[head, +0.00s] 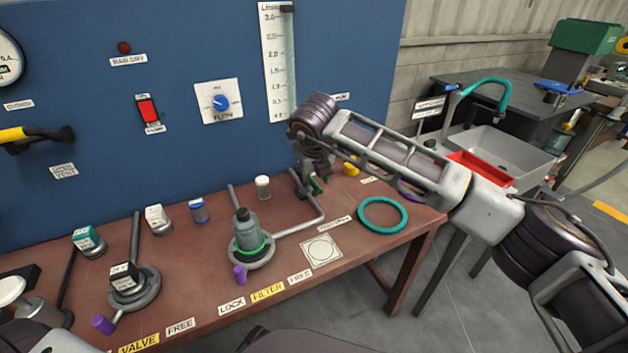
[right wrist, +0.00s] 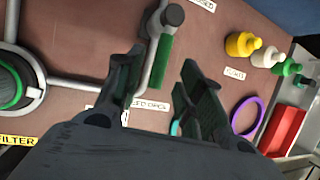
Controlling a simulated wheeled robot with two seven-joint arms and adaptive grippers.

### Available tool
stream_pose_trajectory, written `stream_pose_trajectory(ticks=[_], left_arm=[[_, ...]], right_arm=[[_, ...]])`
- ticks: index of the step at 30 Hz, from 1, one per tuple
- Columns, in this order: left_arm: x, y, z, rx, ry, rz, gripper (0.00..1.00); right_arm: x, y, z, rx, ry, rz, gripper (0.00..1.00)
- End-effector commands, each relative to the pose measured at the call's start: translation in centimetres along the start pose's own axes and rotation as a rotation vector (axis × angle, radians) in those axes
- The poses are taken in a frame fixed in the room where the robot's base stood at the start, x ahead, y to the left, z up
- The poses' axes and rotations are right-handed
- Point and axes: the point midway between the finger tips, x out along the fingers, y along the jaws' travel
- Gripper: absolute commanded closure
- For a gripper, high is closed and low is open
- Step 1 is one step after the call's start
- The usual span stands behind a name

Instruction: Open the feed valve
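The feed valve's green handle (right wrist: 162,62) shows in the right wrist view, beside a grey pipe that ends at a round dark-topped fitting (right wrist: 173,15). A partly covered label (right wrist: 150,105) near it seems to read feed open, and another (right wrist: 203,4) seems to read closed. In the head view, the handle (head: 317,186) is small and partly hidden by my right gripper (head: 314,180). My right gripper (right wrist: 161,66) is open, its fingers on either side of the handle; I cannot tell whether they touch it. My left gripper is not in view.
A filter housing (head: 247,232) stands left on the brown bench (head: 200,290). A teal ring (head: 382,215) lies right of the valve. The blue panel (head: 200,150) rises behind.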

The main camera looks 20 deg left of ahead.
Motion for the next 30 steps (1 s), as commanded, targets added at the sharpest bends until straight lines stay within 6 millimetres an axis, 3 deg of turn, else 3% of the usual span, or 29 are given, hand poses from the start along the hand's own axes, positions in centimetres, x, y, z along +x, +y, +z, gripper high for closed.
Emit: stream_pose_trajectory(ticks=[15, 21, 30], left_arm=[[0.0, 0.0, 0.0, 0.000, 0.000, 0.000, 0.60], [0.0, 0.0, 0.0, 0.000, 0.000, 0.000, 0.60], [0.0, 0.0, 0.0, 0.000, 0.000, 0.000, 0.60]], right_arm=[[-7.4, 0.0, 0.0, -0.001, -0.001, -0.001, 0.62], [-8.8, 0.0, 0.0, 0.000, 0.000, 0.000, 0.62], [-9.0, 0.0, 0.0, 0.000, 0.000, 0.001, 0.62]])
